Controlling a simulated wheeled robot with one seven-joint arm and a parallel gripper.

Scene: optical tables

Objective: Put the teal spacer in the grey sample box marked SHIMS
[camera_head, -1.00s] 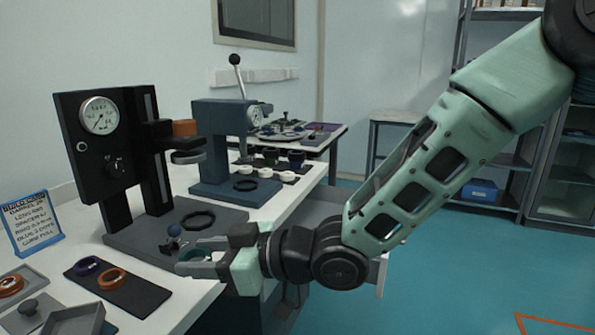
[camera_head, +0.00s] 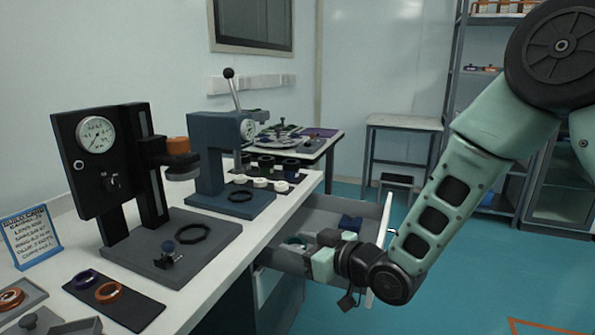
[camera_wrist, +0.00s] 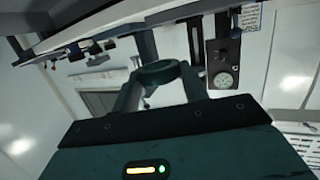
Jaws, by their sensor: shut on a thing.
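The teal spacer (camera_head: 296,240) is a ring held between the fingers of my gripper (camera_head: 293,245). In the wrist view the spacer (camera_wrist: 158,72) shows as a dark green ring at the tips of both fingers (camera_wrist: 160,80). My gripper is shut on it, over the open drawer (camera_head: 374,224) in the side of the bench. I cannot tell the exact height above the drawer floor. I can read no SHIMS mark in either view, so I cannot tell which container is the grey sample box.
A dark blue thing (camera_head: 350,222) lies in the drawer behind my gripper. On the bench stand a black dial gauge stand (camera_head: 92,165), a blue press (camera_head: 215,150) and a dark mat (camera_head: 130,312) with purple and orange rings. Grey trays (camera_head: 25,300) sit at the lower left.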

